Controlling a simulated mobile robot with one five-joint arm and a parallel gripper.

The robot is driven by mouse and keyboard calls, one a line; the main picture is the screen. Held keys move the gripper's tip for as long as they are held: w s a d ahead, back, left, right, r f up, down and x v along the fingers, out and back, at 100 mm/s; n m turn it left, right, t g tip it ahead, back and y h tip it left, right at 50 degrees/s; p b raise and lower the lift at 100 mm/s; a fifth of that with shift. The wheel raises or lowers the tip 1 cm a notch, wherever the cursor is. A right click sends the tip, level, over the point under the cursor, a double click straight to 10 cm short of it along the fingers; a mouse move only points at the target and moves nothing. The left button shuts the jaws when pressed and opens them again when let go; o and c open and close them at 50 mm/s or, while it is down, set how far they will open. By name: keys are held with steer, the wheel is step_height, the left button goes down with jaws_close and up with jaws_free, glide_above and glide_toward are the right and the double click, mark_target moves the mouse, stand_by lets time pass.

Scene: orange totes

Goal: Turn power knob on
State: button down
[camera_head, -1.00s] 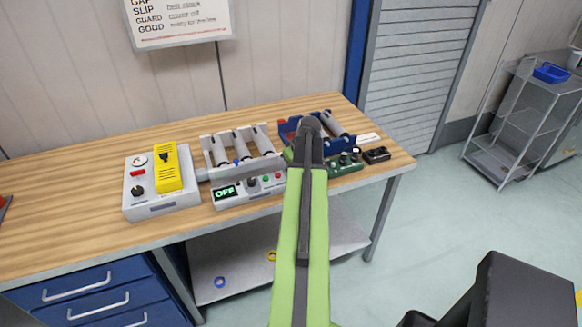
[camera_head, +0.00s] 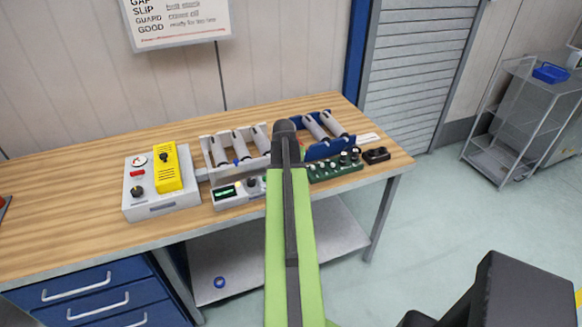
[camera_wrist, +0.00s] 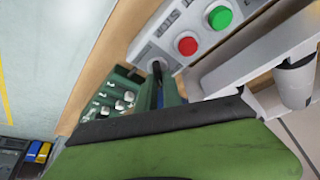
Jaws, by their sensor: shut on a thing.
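The white control panel (camera_head: 239,197) sits at the table's front, with a display (camera_head: 226,192) and a dark knob (camera_head: 253,183). The display shows small, unreadable green text. In the wrist view, the panel's end (camera_wrist: 168,38) carries a red button (camera_wrist: 187,46) and a green button (camera_wrist: 220,18). My gripper (camera_wrist: 180,145) fills the lower wrist view as a green and black body close beside the panel. In the head view my green arm hides the gripper and the panel's right part.
A white roller tray (camera_head: 240,165) stands behind the panel, a blue roller tray (camera_head: 335,145) to its right. A grey box (camera_head: 160,208) with a yellow device (camera_head: 167,168) stands left.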

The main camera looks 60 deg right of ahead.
steer(key=shift+m+g, duration=0.4)
steer(key=shift+m, duration=0.5)
steer(key=shift+s, duration=0.1)
steer(key=c, duration=1.5)
jaws_free()
steer(key=w+p+v, duration=0.1)
steer(key=p+v, duration=1.5)
steer(key=v, duration=0.1)
steer(key=shift+s+a+r, duration=0.15)
steer(key=shift+s+r, duration=0.05)
steer(key=shift+s, duration=0.25)
